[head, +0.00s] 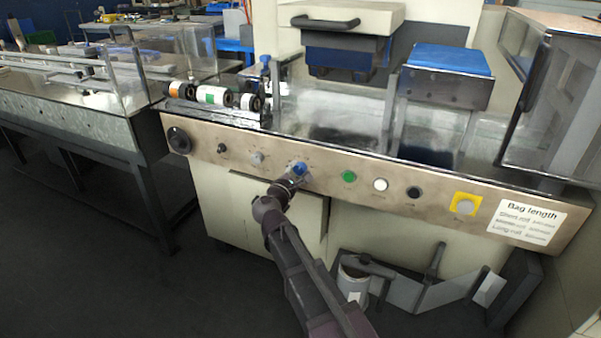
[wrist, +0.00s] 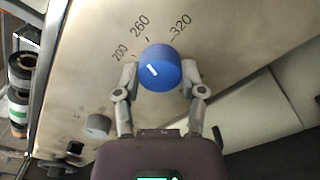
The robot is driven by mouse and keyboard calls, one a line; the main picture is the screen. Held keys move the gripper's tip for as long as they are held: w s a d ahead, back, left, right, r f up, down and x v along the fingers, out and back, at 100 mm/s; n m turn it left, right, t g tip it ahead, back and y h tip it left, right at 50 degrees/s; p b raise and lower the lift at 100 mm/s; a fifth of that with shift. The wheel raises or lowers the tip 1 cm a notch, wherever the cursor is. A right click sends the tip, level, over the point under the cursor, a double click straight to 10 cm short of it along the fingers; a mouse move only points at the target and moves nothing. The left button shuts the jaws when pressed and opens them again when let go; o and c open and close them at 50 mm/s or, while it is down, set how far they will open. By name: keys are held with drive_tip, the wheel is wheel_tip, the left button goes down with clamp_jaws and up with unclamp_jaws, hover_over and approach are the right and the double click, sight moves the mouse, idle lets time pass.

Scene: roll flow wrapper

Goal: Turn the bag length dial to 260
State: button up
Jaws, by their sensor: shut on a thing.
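The bag length dial is a round blue knob (wrist: 160,66) with a short white mark on the left part of its face. The mark slants up and left, roughly toward the 200 side; its exact reading is hard to tell. The printed labels 200 (wrist: 120,53), 260 (wrist: 139,26) and 320 (wrist: 181,27) arc above it. In the head view the blue dial (head: 299,169) sits on the metal front panel. My gripper (wrist: 160,80) is shut on the dial, one finger on its left side and one on its right. In the head view my gripper (head: 290,182) partly covers the panel below the dial.
A grey knob (head: 257,157) is left of the dial; a green button (head: 349,177), a white button (head: 381,184) and a black knob (head: 413,192) are to its right. A yellow-backed button (head: 465,203) and a bag length sign (head: 527,220) are farther right.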

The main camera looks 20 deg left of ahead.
drive_tip(key=shift+w+d+m, duration=0.1)
drive_tip(key=shift+w+m, duration=0.05)
drive_tip(key=shift+m, duration=0.25)
drive_tip(key=o, duration=1.2)
drive_tip(key=shift+r, duration=0.1)
drive_tip(key=shift+c, duration=0.2)
drive_tip(key=s+a, duration=0.1)
drive_tip(key=s, duration=1.1)
drive_tip(key=shift+s, duration=0.2)
